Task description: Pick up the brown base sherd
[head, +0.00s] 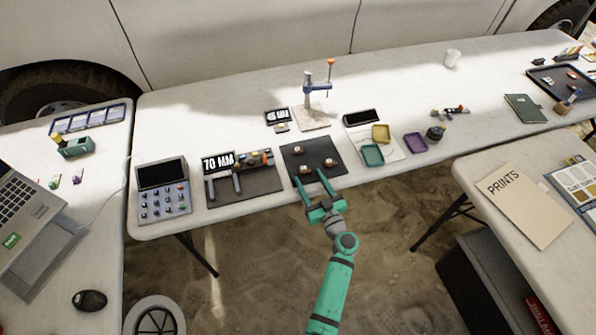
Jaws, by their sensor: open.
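A dark square mat (315,151) lies near the front edge of the middle table. Three small brownish sherds lie on it: one at the upper left (299,149), one at the lower left (305,169) and one at the right (330,162). They are too small in the head view to tell which is the brown base sherd. My gripper (311,185) is open at the mat's front edge, its fingers pointing toward the sherds. Nothing shows between the fingers.
Left of the mat are a caliper display board (247,187) reading 70 MM and a keypad device (163,190). To the right are green (372,155), yellow (381,133) and purple (415,142) trays. A stand (318,90) rises behind the mat.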

